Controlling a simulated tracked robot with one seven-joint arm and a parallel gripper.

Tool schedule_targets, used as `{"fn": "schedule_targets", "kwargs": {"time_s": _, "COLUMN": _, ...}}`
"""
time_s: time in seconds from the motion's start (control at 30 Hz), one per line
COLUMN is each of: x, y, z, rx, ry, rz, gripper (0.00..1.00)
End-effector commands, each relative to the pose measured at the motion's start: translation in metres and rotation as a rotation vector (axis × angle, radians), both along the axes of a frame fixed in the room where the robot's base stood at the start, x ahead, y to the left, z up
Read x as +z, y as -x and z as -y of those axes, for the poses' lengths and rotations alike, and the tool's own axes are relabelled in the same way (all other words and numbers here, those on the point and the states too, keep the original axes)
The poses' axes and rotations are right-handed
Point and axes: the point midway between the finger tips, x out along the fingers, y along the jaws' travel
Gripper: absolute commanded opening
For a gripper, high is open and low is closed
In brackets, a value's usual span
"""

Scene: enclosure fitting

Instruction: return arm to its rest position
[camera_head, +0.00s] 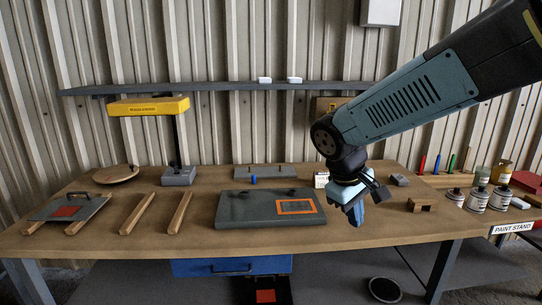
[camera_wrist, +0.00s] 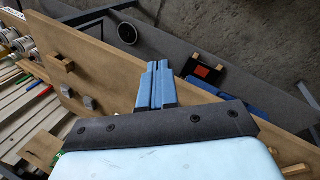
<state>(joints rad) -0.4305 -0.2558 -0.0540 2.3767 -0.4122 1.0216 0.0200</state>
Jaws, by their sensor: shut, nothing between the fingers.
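My gripper (camera_head: 354,210) hangs from the arm at the right of centre in the head view, fingers pointing down. It is over the front part of the wooden workbench (camera_head: 383,221), to the right of the grey plate. In the wrist view my gripper (camera_wrist: 157,68) shows two blue fingers pressed together with nothing between them. The bench edge and the floor lie beyond the fingertips there.
A grey plate (camera_head: 243,210) with an orange-outlined patch lies mid-bench. Two wooden bars (camera_head: 158,212) and a yellow-topped lamp (camera_head: 147,106) stand left. Paint cans (camera_head: 478,199) stand right. A wooden block (camera_head: 419,205) sits right of my gripper. A shelf (camera_head: 215,87) runs along the wall.

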Motion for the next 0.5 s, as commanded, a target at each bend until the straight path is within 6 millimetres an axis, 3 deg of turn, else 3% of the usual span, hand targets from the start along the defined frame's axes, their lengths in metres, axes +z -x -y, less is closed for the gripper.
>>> {"fn": "schedule_targets", "kwargs": {"time_s": 0.2, "x": 0.027, "y": 0.031, "z": 0.026, "rx": -0.17, "ry": -0.164, "rz": 0.111, "gripper": 0.0}}
{"fn": "schedule_targets", "kwargs": {"time_s": 0.5, "x": 0.057, "y": 0.072, "z": 0.047, "rx": -0.371, "ry": -0.362, "rz": 0.29, "gripper": 0.0}}
